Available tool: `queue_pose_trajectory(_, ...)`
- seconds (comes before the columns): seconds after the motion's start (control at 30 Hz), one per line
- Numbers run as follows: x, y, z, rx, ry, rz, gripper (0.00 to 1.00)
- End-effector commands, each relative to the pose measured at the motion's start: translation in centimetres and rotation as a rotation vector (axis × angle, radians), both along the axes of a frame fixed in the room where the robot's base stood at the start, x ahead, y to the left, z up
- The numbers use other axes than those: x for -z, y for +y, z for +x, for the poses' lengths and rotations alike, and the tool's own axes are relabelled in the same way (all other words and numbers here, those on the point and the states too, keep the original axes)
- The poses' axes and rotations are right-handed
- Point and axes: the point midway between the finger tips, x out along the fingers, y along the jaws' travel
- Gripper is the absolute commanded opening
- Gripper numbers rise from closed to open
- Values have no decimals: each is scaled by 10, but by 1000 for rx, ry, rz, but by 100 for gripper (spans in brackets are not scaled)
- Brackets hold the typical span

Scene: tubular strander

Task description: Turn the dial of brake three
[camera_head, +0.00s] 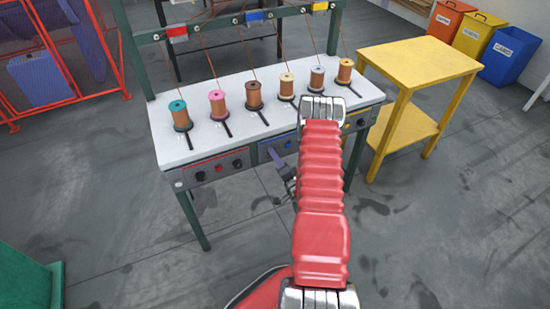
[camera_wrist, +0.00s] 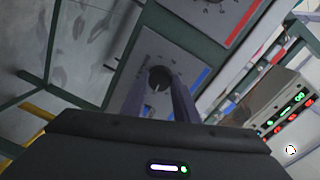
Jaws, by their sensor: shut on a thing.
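The work table's front edge carries panels with red, blue and yellow stripes and dark dials. My gripper (camera_head: 272,157) reaches the left part of the blue-striped panel (camera_head: 288,144) in the head view. In the wrist view, a round dark dial (camera_wrist: 160,78) with a pale pointer line sits between the two purple-grey fingers of my gripper (camera_wrist: 159,92). The gripper is shut on this dial, the one beside the red-striped panel (camera_wrist: 232,22). In the head view, my gripper hides this dial. Its number cannot be read.
Several thread spools (camera_head: 254,95) stand on the white tabletop (camera_head: 165,140), with wires running upward. A yellow side table (camera_head: 420,62) stands to the right. A control box with lit buttons (camera_wrist: 285,112) shows in the wrist view. A red cage (camera_head: 75,50) stands at left.

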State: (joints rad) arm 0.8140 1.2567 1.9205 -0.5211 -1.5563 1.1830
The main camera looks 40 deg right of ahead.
Motion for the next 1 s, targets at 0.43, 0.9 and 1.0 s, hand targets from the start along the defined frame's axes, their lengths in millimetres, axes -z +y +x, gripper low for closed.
queue_pose_trajectory(0.43, 1, -1, -1, 4, 4, 1, 46)
queue_pose_trajectory(0.9, 1, 5, -20, 4, 4, 2, 46)
queue_pose_trajectory(1.0, 0, 8, -35, 5, 3, 2, 46)
